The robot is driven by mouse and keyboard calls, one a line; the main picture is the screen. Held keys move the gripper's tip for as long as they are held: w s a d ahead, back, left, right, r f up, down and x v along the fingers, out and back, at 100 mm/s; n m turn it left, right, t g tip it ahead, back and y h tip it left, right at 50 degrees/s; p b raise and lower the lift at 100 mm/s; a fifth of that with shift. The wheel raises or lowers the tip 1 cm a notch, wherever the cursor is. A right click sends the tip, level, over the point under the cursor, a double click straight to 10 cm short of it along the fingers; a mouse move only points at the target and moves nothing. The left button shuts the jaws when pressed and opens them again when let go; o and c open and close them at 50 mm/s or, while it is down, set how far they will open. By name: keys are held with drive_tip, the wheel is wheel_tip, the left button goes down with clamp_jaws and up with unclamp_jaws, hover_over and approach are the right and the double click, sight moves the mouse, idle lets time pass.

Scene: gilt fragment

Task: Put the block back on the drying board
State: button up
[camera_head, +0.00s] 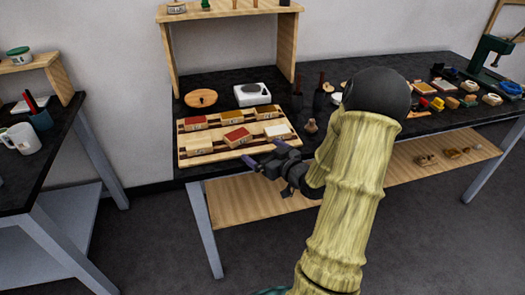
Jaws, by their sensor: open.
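The slatted wooden drying board (190,161) lies on the dark bench top. Several labelled blocks sit on it in two rows, and which one the task means I cannot tell. The back row has a red-topped block (195,122), a tan block (231,117) and a gold-topped block (265,112). The front row has a pale block (198,146), a red-topped block (237,136) turned slightly askew, and a white-topped block (277,131). My gripper (262,155) is open and empty at the board's front right edge, close to the front red-topped and white-topped blocks.
A round wooden piece (201,98) and a white scale (253,94) lie behind the board, under a wooden shelf (231,12). Dark tools (297,100) stand right of the scale. My arm hides part of the bench. A second table (30,175) stands left, across a floor gap.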

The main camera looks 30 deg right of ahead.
idle(0.3)
drive_tip(key=s+a+f+g+h, duration=0.2)
drive_tip(key=a+f+g, duration=0.1)
drive_tip(key=a+g, duration=0.5)
drive_tip(key=s+a+r+m+g, duration=0.1)
drive_tip(key=s+a+g, duration=0.4)
drive_tip(key=s+a, duration=0.7)
drive_tip(key=shift+s+a+r+g, duration=0.35)
drive_tip(key=shift+s+r, duration=0.1)
drive_tip(key=shift+s, duration=0.8)
drive_tip(key=shift+r, duration=0.1)
